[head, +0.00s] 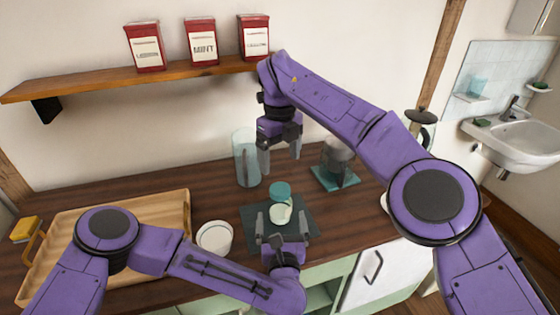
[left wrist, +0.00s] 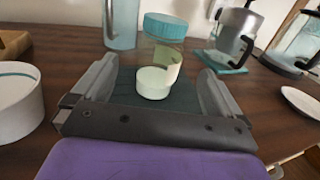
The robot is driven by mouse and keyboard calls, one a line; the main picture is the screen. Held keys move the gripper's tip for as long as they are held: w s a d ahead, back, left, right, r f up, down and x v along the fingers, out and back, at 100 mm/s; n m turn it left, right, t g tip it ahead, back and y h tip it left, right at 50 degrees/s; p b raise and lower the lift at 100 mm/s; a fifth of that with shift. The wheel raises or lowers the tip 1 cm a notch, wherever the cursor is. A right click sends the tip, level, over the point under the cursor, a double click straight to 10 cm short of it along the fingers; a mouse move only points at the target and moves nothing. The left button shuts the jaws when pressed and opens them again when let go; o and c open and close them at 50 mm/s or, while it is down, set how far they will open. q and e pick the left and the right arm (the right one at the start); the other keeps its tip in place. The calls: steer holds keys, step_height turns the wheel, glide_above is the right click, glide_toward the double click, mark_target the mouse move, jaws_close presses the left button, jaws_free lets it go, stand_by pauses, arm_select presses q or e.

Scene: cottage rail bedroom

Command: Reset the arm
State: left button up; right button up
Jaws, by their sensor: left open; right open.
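My left gripper (head: 281,228) is open low over the counter at the front edge of a dark mat (head: 304,229). A jar with a teal lid (head: 280,190) stands on the mat in front of it. In the left wrist view the jar's teal lid (left wrist: 164,25) shows beyond the open fingers, with a small pale round piece (left wrist: 152,83) at its near side. Nothing is visibly gripped. My right gripper (head: 280,160) is open and empty, pointing down above the back of the counter, below the shelf.
A wooden tray (head: 183,210) is at left, and a white bowl (head: 215,236) is beside my left forearm. A tall glass vessel (head: 247,160) and a dark pot on a teal coaster (head: 335,178) stand behind the mat.

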arm_select(q)
steer(key=shift+s, duration=0.65)
